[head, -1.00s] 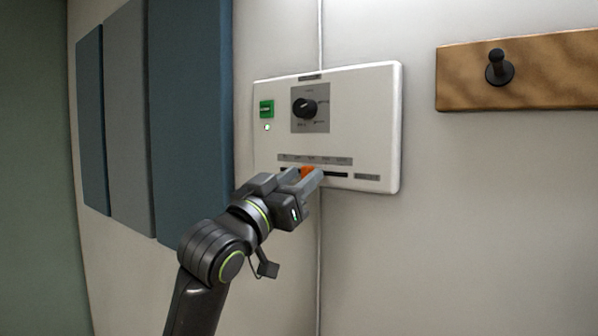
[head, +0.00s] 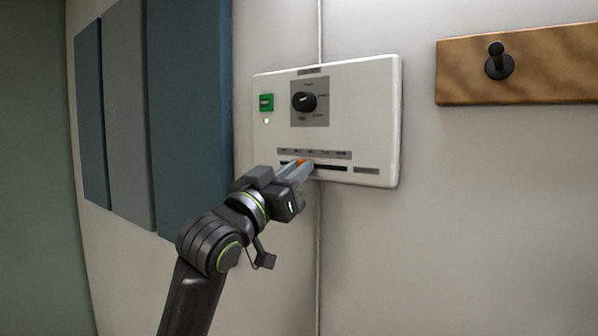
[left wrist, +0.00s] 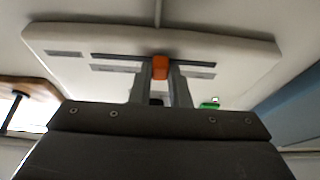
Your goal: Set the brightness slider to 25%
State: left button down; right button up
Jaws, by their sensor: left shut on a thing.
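A white control panel (head: 365,130) is fixed to the wall, with a dark horizontal slider slot (head: 331,167) low on it and a row of small labels above the slot. The orange slider knob (head: 301,162) sits left of the slot's middle in the head view, mostly hidden by my fingers. It also shows in the left wrist view (left wrist: 160,67), between the fingertips. My left gripper (head: 305,166) is shut on the knob. The label text is too small to read. My right gripper is not in view.
Above the slot are a black rotary knob (head: 304,102) and a green button (head: 266,102) with a lit indicator below it. Blue and grey wall panels (head: 190,120) stand at the left. A wooden board (head: 550,70) with a black peg is at the right.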

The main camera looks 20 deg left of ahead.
pick_arm(q)
jog(key=shift+w+a, duration=0.2)
jog(key=shift+a, duration=0.4)
jog(key=shift+w+a, duration=0.2)
jog(key=shift+a, duration=0.35)
jog(key=c, duration=1.4)
grip_release()
jog(key=shift+o, duration=0.2)
jog(key=shift+s, duration=0.1)
jog(key=b+v, duration=0.7)
jog(key=v, duration=1)
jog(key=shift+f, duration=0.2)
